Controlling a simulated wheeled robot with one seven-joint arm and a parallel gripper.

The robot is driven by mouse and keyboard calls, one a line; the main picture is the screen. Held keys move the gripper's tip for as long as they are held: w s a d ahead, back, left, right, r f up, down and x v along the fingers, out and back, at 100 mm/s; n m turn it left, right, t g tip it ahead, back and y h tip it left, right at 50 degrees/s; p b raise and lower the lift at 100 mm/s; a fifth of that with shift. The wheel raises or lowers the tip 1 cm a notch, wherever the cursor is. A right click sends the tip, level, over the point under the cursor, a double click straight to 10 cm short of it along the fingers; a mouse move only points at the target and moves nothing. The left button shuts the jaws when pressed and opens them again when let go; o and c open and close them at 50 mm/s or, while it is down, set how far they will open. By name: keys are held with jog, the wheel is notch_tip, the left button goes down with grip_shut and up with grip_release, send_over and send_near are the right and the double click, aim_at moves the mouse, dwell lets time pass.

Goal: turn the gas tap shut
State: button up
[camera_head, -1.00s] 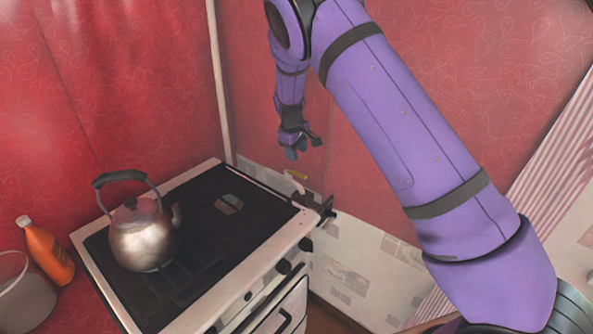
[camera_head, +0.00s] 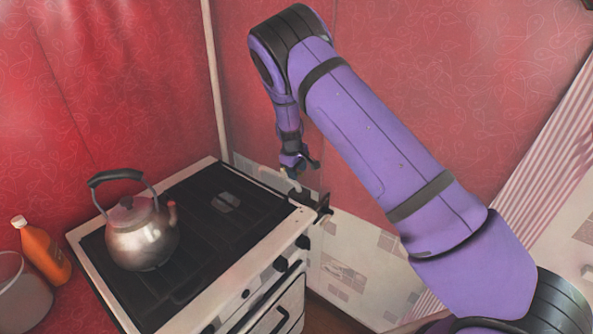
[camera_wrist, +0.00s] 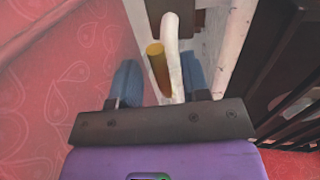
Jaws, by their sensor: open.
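The gas tap shows in the wrist view as a short brass-yellow handle (camera_wrist: 158,68) beside a curved white pipe (camera_wrist: 174,60). My gripper (camera_head: 292,174) is in the corner behind the stove's right end, pointing down. In the wrist view its two blue fingers are apart, one to each side of the handle and pipe, with nothing clamped between them. I cannot tell how deep the handle lies between the fingers or whether they touch it. In the head view my gripper hides the yellow handle.
The stove (camera_head: 297,215) stands just left of and below my gripper, its dark grate close by in the wrist view. A metal kettle (camera_head: 143,245) sits on it. An orange bottle (camera_head: 44,252) and a pot (camera_head: 22,300) stand at the left. Red walls close the corner behind.

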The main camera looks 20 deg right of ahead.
grip_shut()
jog(key=shift+a, duration=0.1)
jog(key=m, duration=0.1)
jog(key=a+m, duration=0.1)
jog(key=m, duration=0.1)
jog(key=shift+s+a+m+g, duration=0.3)
jog(key=shift+s, duration=0.05)
jog(key=w+a+m+g, duration=0.2)
jog(key=a+m, duration=0.4)
jog(key=m, duration=0.8)
jog(key=shift+w+a+g, duration=0.3)
jog(key=shift+a, duration=0.1)
jog(key=shift+m+y, duration=0.3)
